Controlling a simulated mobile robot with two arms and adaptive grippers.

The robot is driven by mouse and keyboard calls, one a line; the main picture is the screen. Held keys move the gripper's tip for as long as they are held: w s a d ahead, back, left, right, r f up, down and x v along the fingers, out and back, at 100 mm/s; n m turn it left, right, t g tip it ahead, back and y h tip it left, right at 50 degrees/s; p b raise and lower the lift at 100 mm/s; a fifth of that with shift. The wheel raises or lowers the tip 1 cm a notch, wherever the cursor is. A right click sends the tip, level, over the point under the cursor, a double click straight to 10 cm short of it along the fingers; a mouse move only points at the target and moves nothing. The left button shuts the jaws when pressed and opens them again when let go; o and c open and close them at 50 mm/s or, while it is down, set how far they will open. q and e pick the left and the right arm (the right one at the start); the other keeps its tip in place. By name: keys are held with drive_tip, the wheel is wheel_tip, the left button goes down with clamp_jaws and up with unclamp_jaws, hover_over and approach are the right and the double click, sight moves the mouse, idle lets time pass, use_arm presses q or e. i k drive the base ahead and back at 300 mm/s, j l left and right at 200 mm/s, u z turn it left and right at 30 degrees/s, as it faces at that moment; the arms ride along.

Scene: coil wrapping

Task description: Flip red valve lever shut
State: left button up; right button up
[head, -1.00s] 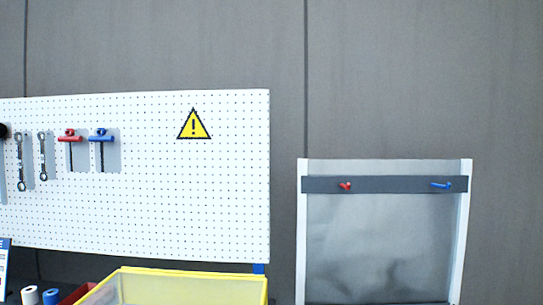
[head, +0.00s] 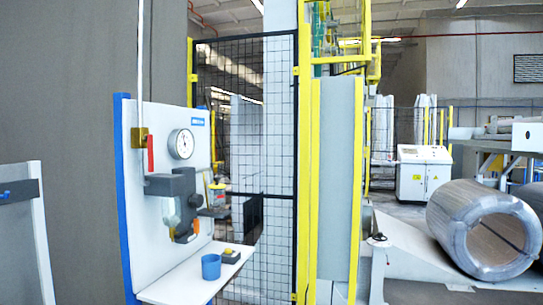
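The red valve lever (head: 151,154) hangs vertically beside a brass valve body (head: 139,138) on a white pipe (head: 141,60). The pipe runs down the front of a white panel (head: 130,235) with blue edges, in the left part of the head view. A round pressure gauge (head: 181,144) is mounted just right of the lever. Neither of my grippers shows in the head view.
A grey device (head: 175,187) sits below the valve. A shelf (head: 190,278) juts out beneath, with a blue cup (head: 211,266) on it. A black mesh fence (head: 275,170) stands behind. A large metal coil (head: 480,230) lies at right.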

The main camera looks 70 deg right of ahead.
sight(148, 138)
drive_tip(key=z, duration=2.2)
